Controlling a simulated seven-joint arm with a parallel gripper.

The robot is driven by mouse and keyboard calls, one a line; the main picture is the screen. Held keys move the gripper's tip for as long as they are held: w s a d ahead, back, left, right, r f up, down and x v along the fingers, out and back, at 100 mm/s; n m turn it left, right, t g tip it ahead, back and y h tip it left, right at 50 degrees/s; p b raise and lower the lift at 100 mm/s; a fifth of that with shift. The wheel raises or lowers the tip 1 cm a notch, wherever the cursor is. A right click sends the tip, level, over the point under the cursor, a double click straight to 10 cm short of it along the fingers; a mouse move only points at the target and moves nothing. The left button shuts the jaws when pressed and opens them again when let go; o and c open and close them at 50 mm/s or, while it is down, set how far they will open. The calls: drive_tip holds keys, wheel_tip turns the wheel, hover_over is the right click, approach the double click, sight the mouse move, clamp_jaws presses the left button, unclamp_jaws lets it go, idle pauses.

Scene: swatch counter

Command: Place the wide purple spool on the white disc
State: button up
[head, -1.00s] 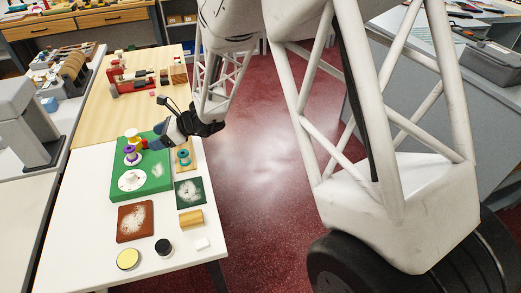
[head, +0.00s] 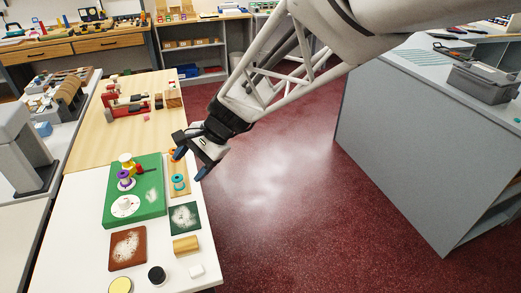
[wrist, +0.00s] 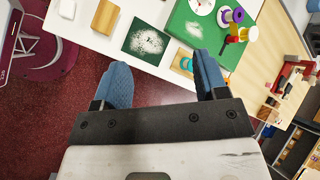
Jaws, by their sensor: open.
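The purple spool (head: 124,180) stands upright on the green board (head: 152,208), just behind the white disc (head: 125,207). The wrist view shows the purple spool (wrist: 238,15) near the top edge, and the white disc (wrist: 201,5) partly cut off there. My gripper (head: 191,163) is open and empty, to the right of the board, by the table's right edge. In the wrist view my gripper (wrist: 161,62) has its fingers wide apart with nothing between them.
A yellow spool (head: 127,160) and a red piece stand behind the purple spool. A teal spool (head: 178,182) is on a wooden tray right of the board. A dark green swatch (head: 185,217), a brown swatch (head: 127,248) and a wooden block (head: 186,245) lie in front.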

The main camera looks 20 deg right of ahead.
drive_tip(key=s+d+r+n+t+h, duration=0.1)
drive_tip(key=s+d+n+h, duration=0.3)
drive_tip(key=s+d, duration=0.4)
drive_tip(key=s+d+r+n+t+h, duration=0.1)
drive_tip(key=s+d+r+n+h, duration=0.2)
drive_tip(key=s+d, duration=0.5)
drive_tip(key=s+n+h, duration=0.1)
drive_tip(key=s+n, duration=0.1)
drive_tip(key=shift+s+d+r, duration=0.25)
drive_tip(key=shift+s+r, duration=0.1)
drive_tip(key=shift+s, duration=0.05)
drive_tip(key=shift+c, duration=0.2)
idle(1.1)
